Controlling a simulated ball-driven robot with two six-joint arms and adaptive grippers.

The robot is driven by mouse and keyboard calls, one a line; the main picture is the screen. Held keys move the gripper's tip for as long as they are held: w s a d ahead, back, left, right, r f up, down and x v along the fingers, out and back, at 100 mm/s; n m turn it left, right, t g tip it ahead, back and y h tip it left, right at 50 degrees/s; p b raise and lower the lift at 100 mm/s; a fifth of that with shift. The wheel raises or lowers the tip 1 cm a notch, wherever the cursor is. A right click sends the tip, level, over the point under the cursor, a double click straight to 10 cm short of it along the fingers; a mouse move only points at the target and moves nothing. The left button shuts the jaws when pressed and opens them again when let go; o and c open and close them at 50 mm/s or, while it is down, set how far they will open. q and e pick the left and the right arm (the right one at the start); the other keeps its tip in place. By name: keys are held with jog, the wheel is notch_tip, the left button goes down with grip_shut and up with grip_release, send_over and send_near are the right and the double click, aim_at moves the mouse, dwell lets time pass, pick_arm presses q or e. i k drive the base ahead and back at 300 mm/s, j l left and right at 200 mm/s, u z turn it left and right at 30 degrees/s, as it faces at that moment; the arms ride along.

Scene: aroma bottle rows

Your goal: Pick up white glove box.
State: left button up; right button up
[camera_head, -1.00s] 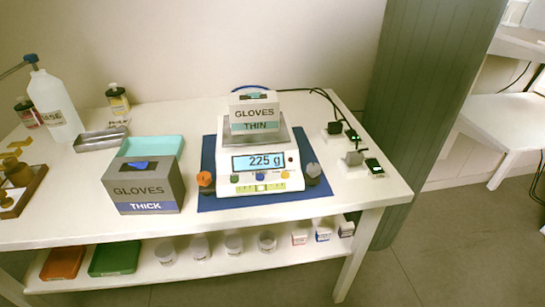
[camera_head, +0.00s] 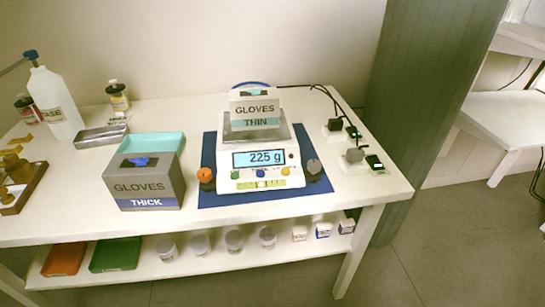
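The white glove box (camera_head: 254,108), lettered "GLOVES THIN" with a teal band, sits on the pan of a white scale (camera_head: 265,180). The scale's display reads 225 g. A larger grey glove box (camera_head: 146,184), lettered "GLOVES THICK" with a blue band, stands on the table to the left of the scale. Neither of my grippers shows in the head view.
The scale stands on a blue mat (camera_head: 208,184) on the white table (camera_head: 330,207). A teal tray (camera_head: 168,146) and a metal tray (camera_head: 100,136) lie at left, near a wash bottle (camera_head: 55,105). Plugs and cables (camera_head: 356,152) are at right. A lower shelf holds several jars and boxes.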

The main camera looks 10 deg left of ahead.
aim_at(257, 108)
jog(key=j, duration=0.35)
jog(key=i+j+u, duration=0.1)
jog(key=j, duration=0.3)
jog(key=i+j, duration=0.15)
jog(key=j, duration=0.55)
jog(key=i+u, duration=0.05)
